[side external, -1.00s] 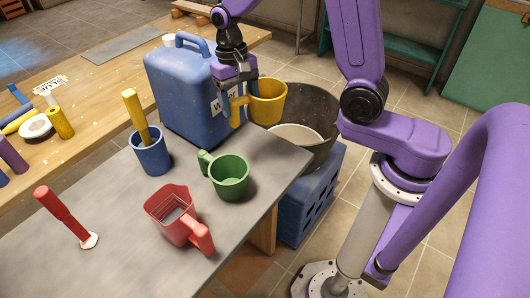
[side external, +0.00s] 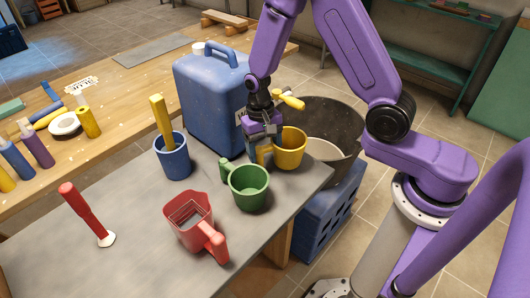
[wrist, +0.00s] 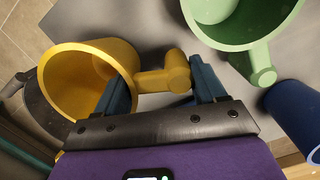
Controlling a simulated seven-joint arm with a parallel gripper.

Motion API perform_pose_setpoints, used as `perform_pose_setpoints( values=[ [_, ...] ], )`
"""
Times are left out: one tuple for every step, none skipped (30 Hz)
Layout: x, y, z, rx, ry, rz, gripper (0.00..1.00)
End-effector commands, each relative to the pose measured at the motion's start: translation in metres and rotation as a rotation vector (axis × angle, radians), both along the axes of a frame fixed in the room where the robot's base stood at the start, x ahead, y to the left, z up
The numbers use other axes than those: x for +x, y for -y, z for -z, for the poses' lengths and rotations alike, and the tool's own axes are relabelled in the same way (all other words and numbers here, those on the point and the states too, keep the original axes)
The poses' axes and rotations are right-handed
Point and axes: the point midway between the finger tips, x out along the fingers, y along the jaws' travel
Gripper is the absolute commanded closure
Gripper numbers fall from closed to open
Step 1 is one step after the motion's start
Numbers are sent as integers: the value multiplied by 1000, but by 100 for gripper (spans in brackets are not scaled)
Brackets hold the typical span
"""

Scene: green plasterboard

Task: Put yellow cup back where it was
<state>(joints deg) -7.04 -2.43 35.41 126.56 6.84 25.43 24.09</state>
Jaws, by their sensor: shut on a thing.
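The yellow cup (side external: 291,147) is upright at the far right corner of the grey tabletop (side external: 120,195), to the right of the blue canister. My gripper (side external: 263,150) comes down on its left side and is shut on its handle. In the wrist view the cup (wrist: 75,62) is at the left, and its handle (wrist: 163,79) lies between the teal fingers of my gripper (wrist: 162,82). The cup is at or just above the tabletop; I cannot tell whether its base touches.
A blue cup (side external: 174,157) and the blue canister (side external: 208,110) stand left. A black bucket (side external: 345,125) is behind the table edge.

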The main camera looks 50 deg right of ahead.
Motion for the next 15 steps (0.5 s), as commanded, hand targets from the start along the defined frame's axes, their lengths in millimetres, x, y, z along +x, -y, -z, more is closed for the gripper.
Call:
perform_pose_setpoints(
  values=[
    [0, 0, 7, 0, -2, 0, 64],
    [0, 0, 9, 0, -2, 0, 64],
    [0, 0, 12, 0, -2, 0, 64],
    [0, 0, 14, -1, -1, 0, 64],
    [0, 0, 15, 0, 0, 0, 64],
    [0, 0, 16, 0, 0, 0, 64],
    [0, 0, 16, 0, 1, 0, 64],
    [0, 0, 16, 0, 1, 0, 64],
    [0, 0, 16, 0, 1, 0, 64],
    [0, 0, 16, 0, 1, 0, 64],
    [0, 0, 16, 0, 1, 0, 64],
    [0, 0, 16, 0, 1, 0, 64],
    [0, 0, 16, 0, 1, 0, 64],
    [0, 0, 16, 0, 1, 0, 64],
    [0, 0, 17, 0, 0, 0, 64]
  ],
)
